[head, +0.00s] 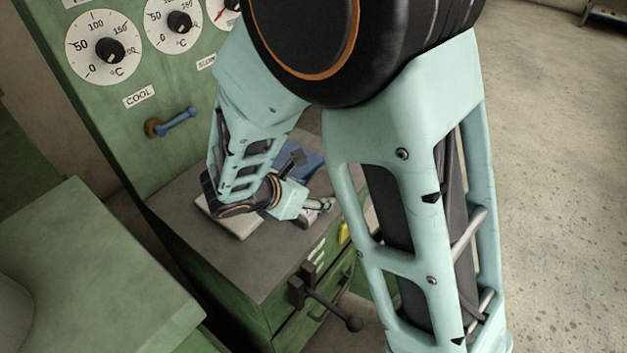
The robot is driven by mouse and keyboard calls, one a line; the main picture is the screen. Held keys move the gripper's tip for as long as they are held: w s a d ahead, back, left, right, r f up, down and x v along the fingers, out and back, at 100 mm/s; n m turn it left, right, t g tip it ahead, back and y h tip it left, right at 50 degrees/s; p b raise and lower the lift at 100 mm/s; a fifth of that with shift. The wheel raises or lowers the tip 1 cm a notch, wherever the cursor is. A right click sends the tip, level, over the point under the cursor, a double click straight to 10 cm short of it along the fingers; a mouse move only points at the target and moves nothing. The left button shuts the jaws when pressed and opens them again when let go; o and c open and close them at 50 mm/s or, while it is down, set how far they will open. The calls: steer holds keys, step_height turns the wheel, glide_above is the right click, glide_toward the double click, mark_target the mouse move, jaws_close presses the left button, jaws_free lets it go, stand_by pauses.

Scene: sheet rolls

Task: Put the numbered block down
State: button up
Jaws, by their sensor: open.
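My gripper (322,207) is low over the right part of the grey tabletop (215,255), its metal fingers pointing right. It is open, but the fingers are small and I cannot see anything between them. I cannot make out the numbered block; it may be hidden by my arm or gripper. A blue object (308,165) lies on the tabletop just behind the gripper, partly covered by it. A pale flat slab (240,224) lies on the tabletop under my wrist.
A green panel with temperature dials (104,47) and a blue lever (180,118) rises behind the tabletop. A dark crank handle (330,305) sticks out from the green cabinet's front. A green box (90,270) stands front left. The tabletop's front left is clear.

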steer(key=shift+x, duration=0.85)
steer(key=shift+c, duration=0.6)
steer(key=shift+r, duration=0.1)
steer(key=c, duration=1.2)
steer(key=shift+c, duration=0.2)
steer(key=shift+r, duration=0.1)
